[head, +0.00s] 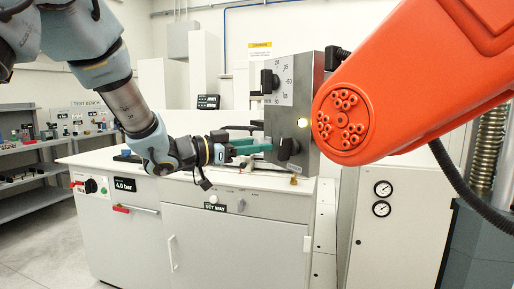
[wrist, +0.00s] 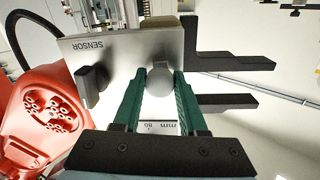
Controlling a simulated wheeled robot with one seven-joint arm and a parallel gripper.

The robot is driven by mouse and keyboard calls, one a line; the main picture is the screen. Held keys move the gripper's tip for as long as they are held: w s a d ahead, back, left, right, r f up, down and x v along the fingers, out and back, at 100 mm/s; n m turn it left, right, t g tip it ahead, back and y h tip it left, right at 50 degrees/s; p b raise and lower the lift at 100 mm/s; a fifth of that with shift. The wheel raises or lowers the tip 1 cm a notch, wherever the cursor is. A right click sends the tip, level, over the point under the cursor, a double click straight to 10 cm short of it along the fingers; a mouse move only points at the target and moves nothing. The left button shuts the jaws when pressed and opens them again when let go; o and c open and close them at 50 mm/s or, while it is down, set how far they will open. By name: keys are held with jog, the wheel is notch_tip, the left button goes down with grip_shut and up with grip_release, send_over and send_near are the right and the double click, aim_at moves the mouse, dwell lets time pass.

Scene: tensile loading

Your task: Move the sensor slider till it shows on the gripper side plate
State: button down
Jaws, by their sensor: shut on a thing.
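The metal sensor housing (wrist: 120,50), marked SENSOR upside down, fills the middle of the wrist view. My gripper (wrist: 161,84) has its two green fingers on either side of a round grey knob (wrist: 160,78) and is shut on it. A small mm scale (wrist: 158,127) shows between the fingers, mostly hidden. In the head view my gripper (head: 262,146) reaches the left side of the metal housing (head: 304,90); its grip is not clear there. A white scale plate (head: 285,80) with numbers sits on the housing's front. I cannot tell which part is the gripper side plate.
A large orange arm-like part (head: 420,80) stands close at the right. The white bench (head: 240,230) is below. Two black stepped brackets (wrist: 222,64) lie right of the knob in the wrist view.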

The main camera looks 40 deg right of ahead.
jog(key=shift+c, duration=2.4)
grip_release()
jog(key=shift+a, duration=0.15)
jog(key=w+a+b, duration=0.2)
jog(key=a+b, duration=0.1)
jog(key=a, duration=0.7)
jog(key=shift+a, duration=0.2)
